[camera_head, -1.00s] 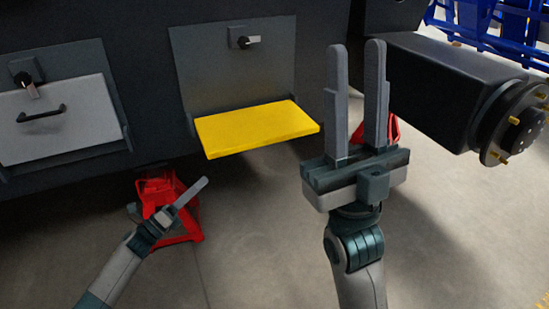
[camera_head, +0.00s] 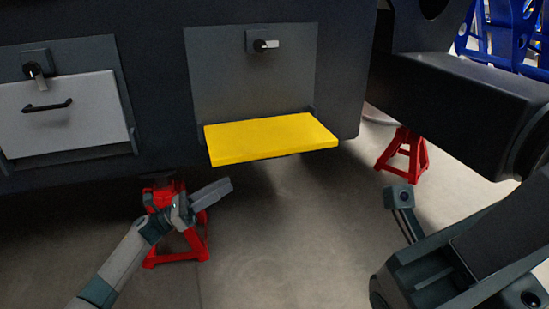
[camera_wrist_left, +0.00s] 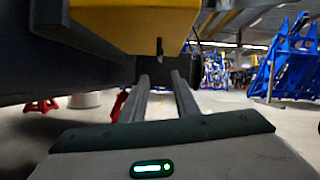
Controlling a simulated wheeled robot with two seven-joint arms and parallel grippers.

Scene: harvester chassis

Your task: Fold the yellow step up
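The yellow step (camera_head: 272,138) sticks out flat from the lower edge of a grey recessed panel (camera_head: 225,90) on the dark chassis. A small rotary latch (camera_head: 262,44) sits on the panel above it. My left gripper (camera_head: 222,190) is below the step's front left corner, apart from it. In the left wrist view its two fingers (camera_wrist_left: 160,78) stand apart with nothing between them, and the yellow underside (camera_wrist_left: 135,25) is overhead. My right arm is at the lower right of the head view, close to the camera; its finger opening cannot be made out.
A white drawer-like panel (camera_head: 62,115) with a black handle is on the left. Red jack stands (camera_head: 180,230) (camera_head: 405,155) stand below the chassis. A dark axle beam (camera_head: 465,105) juts out at right.

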